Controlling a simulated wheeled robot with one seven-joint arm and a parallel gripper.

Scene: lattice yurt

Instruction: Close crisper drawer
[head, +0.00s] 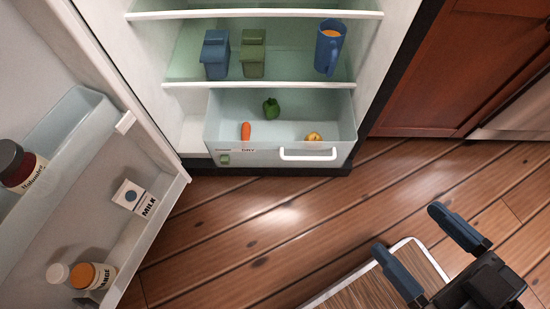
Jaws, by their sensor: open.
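The crisper drawer (228,146) is at the bottom of the open fridge, pulled out so its inside shows. It is pale and see-through, with a white bar handle (308,155) on the right part of its front. A green pepper (271,108), a carrot (245,131) and a yellow-orange item (314,136) lie in it. My gripper (420,243) is at the lower right, open and empty. It is above the floor, in front and to the right of the drawer, apart from the handle.
The fridge door (176,195) stands open at left, with a milk carton (133,197) and bottles in its racks. A shelf above the drawer holds a blue container (215,54), a green container (253,53) and a blue jug (329,47). Wooden floor (270,225) before the drawer is clear.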

